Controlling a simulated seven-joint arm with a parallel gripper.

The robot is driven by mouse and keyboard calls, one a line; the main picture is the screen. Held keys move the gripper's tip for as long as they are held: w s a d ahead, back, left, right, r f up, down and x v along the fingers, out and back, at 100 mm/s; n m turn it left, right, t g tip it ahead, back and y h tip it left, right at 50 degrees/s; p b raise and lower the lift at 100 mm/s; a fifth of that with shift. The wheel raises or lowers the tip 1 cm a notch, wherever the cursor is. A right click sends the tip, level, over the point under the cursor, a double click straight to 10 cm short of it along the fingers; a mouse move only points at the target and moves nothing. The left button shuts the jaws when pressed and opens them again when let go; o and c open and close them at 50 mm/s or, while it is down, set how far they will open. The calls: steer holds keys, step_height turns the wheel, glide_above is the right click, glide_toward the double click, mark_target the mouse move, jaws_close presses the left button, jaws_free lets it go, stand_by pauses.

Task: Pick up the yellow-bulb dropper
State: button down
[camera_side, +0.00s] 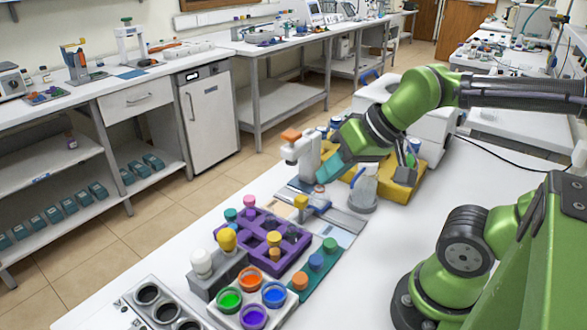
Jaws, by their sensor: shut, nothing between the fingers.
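The yellow-bulb dropper (227,240) stands upright in a grey block rack (216,279) at the front left of the table, beside a white-bulb dropper (201,263). Its bulb shows; its lower part is hidden in the rack. My gripper (325,178) is at the end of the green arm, farther back and to the right of the dropper, well apart from it.
A purple rack (262,240) with several capped vials is right behind the dropper rack. A white tray with coloured cups (252,299) is in front. A teal strip (318,264) holds capped vials. A clear bottle (363,190) and yellow tray (402,185) stand near my gripper.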

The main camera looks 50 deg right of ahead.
stand_by(0.4)
steer(key=c, duration=0.6)
jaws_free()
steer(key=shift+o, duration=0.2)
steer(key=n+g, duration=0.5)
steer(key=n, duration=0.8)
glide_toward(228, 232)
steer(key=x, duration=1.1)
steer(key=shift+w+f, duration=0.1)
steer(key=shift+f, duration=0.05)
